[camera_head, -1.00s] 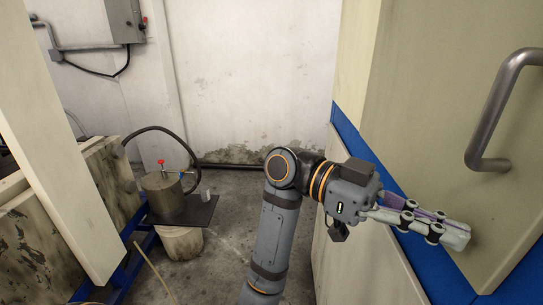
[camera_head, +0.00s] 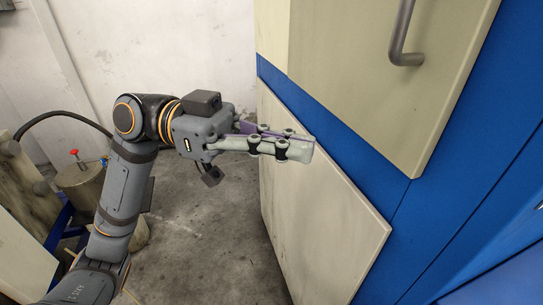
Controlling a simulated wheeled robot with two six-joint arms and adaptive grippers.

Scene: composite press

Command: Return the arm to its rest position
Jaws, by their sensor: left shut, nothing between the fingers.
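My left arm (camera_head: 127,180) comes up from the lower left and bends to the right at its wrist. My left gripper (camera_head: 305,149) is shut and empty, its fingers pointing right. In the picture its fingertips lie in front of a cream panel and a blue frame; I cannot tell how far apart they are. My right gripper is not in view.
A cream door with a grey handle (camera_head: 400,38) is at the upper right on a blue frame (camera_head: 440,195). A cream lower panel (camera_head: 330,220) stands below it. A grey pot (camera_head: 82,185) with a red knob is at left. Bare floor (camera_head: 215,245) lies between.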

